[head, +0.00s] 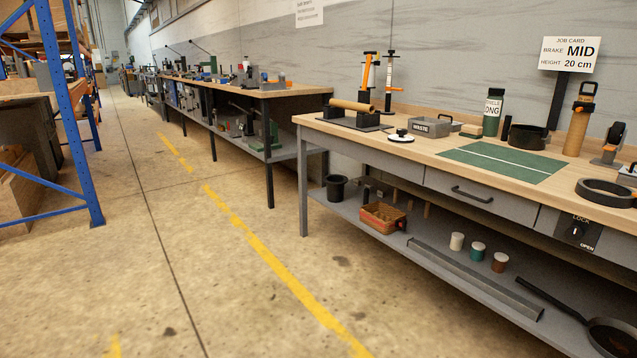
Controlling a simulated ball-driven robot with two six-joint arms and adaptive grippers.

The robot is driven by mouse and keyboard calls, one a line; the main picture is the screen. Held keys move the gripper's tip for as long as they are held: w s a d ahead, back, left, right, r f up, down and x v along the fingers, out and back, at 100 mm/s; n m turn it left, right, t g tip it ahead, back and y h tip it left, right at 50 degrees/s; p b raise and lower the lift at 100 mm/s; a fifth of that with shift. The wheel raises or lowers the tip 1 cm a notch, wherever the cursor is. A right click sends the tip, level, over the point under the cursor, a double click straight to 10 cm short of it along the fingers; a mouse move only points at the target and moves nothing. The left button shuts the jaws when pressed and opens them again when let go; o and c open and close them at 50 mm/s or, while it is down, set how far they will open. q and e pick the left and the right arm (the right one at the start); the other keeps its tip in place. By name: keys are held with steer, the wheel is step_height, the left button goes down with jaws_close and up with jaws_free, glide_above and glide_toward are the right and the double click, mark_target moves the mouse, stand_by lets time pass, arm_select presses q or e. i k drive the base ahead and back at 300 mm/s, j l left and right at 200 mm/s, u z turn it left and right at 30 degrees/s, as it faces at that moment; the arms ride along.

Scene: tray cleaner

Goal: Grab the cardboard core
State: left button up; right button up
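A tan tube that looks like the cardboard core (351,106) lies on its side across dark supports near the left end of the wooden-topped workbench (400,136). A dark base plate (345,121) sits under it. Another tan cylinder (577,131) stands upright at the right, with an orange and black top piece over it; I cannot tell what it is made of. Neither of my grippers is in view.
Behind the tube stand upright tools (389,80). A white round piece (401,137), a grey waste tray (429,127) and a green mat (502,161) lie to its right. Open floor (240,290) lies left of the bench. A blue rack (75,110) stands far left.

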mark_target(340, 104)
steer(key=i+j+z, duration=0.1)
steer(key=i, duration=0.4)
steer(key=i+j+z, duration=0.15)
steer(key=i, duration=0.3)
steer(key=i+j+z, duration=0.1)
steer(key=i+j, duration=0.15)
steer(key=i, duration=0.2)
steer(key=i+l, duration=0.3)
steer(key=i, duration=0.15)
steer(key=i+l, duration=0.25)
steer(key=i, duration=0.15)
